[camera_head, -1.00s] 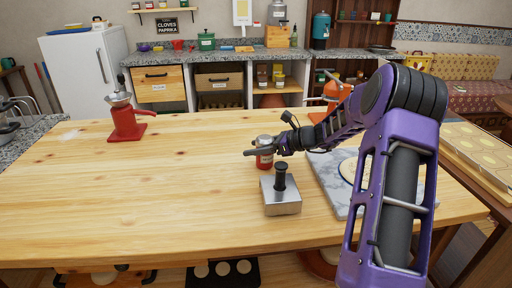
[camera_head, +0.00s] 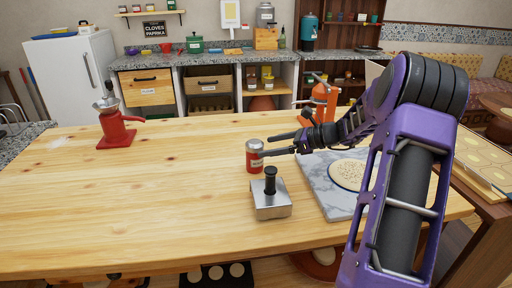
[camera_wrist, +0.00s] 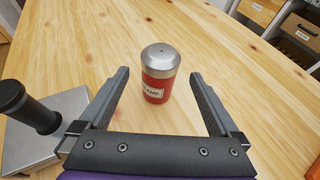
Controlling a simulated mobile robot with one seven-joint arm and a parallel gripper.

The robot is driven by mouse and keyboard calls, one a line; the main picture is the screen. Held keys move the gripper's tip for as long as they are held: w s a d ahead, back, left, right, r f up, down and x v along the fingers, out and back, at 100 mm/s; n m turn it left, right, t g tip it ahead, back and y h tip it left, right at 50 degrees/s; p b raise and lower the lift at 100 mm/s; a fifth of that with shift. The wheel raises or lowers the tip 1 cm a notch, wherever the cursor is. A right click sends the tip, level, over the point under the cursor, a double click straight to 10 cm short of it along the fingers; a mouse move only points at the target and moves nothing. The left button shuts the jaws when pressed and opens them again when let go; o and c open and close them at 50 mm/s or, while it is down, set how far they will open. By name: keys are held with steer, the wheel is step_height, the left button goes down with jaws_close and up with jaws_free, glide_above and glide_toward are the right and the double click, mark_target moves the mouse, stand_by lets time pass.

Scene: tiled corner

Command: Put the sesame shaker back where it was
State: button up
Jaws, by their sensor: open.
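The sesame shaker (camera_head: 255,157) is a red can with a silver domed lid and a white label. It stands upright on the wooden table, left of the marble slab and behind the metal press. It also shows in the wrist view (camera_wrist: 158,88). My gripper (camera_head: 268,146) is open, low over the table on the shaker's right side. In the wrist view the shaker stands just beyond the gap between the two fingertips, with bare table on both sides of it. Nothing is held.
A metal press with a black knob (camera_head: 271,199) stands close in front of the shaker. A marble slab (camera_head: 325,190) with a speckled flatbread (camera_head: 349,174) lies to the right. A red grinder (camera_head: 117,130) stands at the far left. The table's left middle is clear.

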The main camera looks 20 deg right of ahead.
steer(key=v, duration=0.2)
steer(key=shift+s+d+r, duration=0.15)
steer(key=shift+s+d, duration=0.1)
steer(key=shift+d, duration=0.05)
steer(key=shift+s+d, duration=0.1)
stand_by(0.3)
